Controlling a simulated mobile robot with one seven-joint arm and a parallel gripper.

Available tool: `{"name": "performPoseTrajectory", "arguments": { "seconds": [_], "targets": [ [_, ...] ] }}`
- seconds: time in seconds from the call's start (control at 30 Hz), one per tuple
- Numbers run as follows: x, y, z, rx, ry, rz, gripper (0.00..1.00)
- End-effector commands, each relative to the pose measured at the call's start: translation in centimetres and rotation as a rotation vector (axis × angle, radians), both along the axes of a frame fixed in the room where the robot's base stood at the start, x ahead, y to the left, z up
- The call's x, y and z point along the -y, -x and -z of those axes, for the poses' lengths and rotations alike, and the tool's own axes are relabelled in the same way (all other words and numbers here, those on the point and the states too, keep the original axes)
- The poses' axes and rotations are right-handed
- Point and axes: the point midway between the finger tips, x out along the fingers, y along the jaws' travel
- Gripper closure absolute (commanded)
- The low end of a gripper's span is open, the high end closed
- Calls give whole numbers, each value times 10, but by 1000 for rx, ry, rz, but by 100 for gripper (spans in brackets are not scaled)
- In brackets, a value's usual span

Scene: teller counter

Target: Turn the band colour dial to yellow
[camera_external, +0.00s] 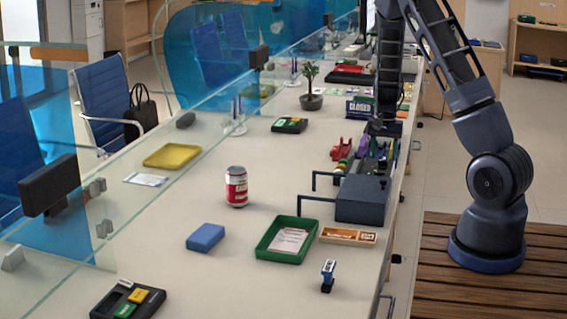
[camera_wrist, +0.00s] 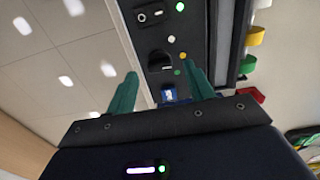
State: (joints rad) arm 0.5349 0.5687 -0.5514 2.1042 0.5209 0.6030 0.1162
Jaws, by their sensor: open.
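The band colour dial appears to be the dark round knob (camera_wrist: 158,61) on a dark panel (camera_wrist: 150,38) in the wrist view. A small white mark shows on it. I cannot tell which dot the knob points to. My gripper (camera_wrist: 160,82) is open, its two green fingers apart on either side of the panel's near part, with the knob beyond the tips. In the external view my gripper (camera_external: 384,128) is at the counter's right edge; the dial is not discernible there.
Coloured rolls (camera_wrist: 255,36) stand right of the panel in the wrist view. In the external view, a dark box (camera_external: 362,199) with handles, a green tray (camera_external: 262,249) and a red can (camera_external: 236,187) stand nearer. A CLOSED sign (camera_external: 360,108) is close behind my gripper.

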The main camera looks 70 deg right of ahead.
Motion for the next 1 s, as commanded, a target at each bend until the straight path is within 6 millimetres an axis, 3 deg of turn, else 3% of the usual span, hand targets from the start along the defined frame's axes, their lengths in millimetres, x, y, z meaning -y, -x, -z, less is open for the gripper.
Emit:
{"name": "performPoseTrajectory", "arguments": {
  "seconds": [0.3,0.5,1.0],
  "targets": [
    [0,-1,-59,3,2,-2,47],
    [0,-1,-82,2,0,-1,47],
    [0,0,-89,0,-1,0,47]
  ]
}}
